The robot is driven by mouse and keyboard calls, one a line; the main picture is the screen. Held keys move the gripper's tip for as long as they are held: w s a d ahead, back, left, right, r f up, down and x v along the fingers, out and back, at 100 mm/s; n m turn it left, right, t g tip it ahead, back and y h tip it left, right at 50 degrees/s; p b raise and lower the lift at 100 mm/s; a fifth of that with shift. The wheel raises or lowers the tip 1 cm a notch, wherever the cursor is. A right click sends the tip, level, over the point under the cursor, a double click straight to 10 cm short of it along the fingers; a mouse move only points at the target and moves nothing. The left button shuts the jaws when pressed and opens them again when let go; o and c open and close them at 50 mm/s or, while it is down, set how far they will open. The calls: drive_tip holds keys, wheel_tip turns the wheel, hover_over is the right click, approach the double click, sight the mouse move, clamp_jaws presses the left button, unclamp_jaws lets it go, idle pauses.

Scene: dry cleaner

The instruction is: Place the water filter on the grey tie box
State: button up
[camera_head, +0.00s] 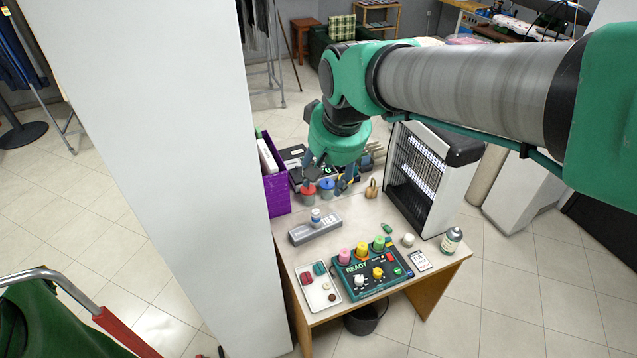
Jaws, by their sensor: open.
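A long grey box (302,236), which looks like the grey tie box, lies on the table left of centre. A small white and blue cylinder (316,216), probably the water filter, stands upright on top of it. My gripper (324,182) is open over the back of the table, behind the grey box and apart from the cylinder. Its fingers point down and appear empty. They partly hide a red-topped container (308,191) and a blue-topped container (327,188).
A purple bin (277,192) stands at the table's left edge. A large insect-trap-like unit (420,185) stands at the right. A teal control panel (372,270), a white tray (318,288) and a bottle (452,240) occupy the front. A white pillar (175,150) is at the left.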

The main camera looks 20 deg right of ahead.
drive_tip(key=s+a+n+t, duration=0.1)
drive_tip(key=s+a, duration=0.1)
drive_tip(key=s, duration=1.3)
drive_tip(key=shift+s, duration=0.3)
wheel_tip(320, 180, down, 13)
drive_tip(key=b, duration=1.3)
drive_tip(key=shift+f, duration=0.2)
drive_tip(key=shift+o, duration=0.3)
